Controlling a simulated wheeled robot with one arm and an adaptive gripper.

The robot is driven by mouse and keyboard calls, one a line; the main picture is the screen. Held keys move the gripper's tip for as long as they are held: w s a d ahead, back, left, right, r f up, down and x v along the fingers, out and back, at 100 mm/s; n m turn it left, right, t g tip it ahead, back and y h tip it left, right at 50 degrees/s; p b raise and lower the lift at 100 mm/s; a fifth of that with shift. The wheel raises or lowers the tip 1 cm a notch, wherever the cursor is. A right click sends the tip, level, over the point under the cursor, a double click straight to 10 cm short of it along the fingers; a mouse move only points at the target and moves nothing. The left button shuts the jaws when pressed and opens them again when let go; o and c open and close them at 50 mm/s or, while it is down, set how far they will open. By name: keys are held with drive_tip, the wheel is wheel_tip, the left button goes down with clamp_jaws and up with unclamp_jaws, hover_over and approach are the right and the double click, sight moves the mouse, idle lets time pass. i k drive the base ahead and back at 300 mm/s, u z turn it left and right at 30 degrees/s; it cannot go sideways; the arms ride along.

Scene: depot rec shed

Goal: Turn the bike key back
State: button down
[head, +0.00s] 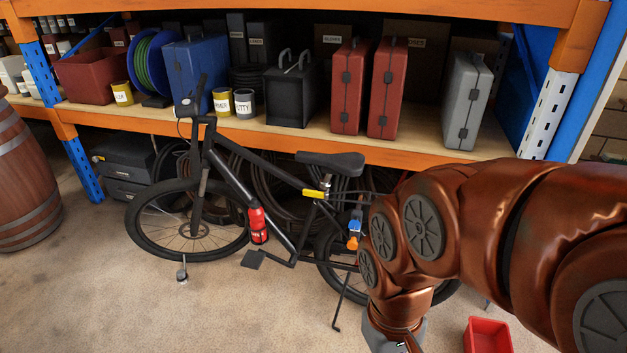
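The black bike (275,180) stands upright on its stand in front of the shelf, its front wheel to the left. At the rear wheel, below the saddle, is a small blue piece (355,226) with an orange piece (353,243) hanging just under it. They may be the lock and key; they are too small to tell which way the key is turned. My copper arm covers part of the rear wheel. My gripper (400,338) shows only as a grey part at the bottom edge, below and right of the blue piece. Its fingertips are out of view.
A red bottle (258,225) and a yellow piece (313,194) are on the bike frame. A red bin (487,336) stands on the floor at bottom right. The orange shelf (400,152) carries cases and tins. A barrel (25,190) stands left.

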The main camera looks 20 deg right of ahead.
sight(355, 225)
drive_tip(key=z, duration=0.95)
drive_tip(key=i, duration=0.4)
drive_tip(key=u, duration=2.2)
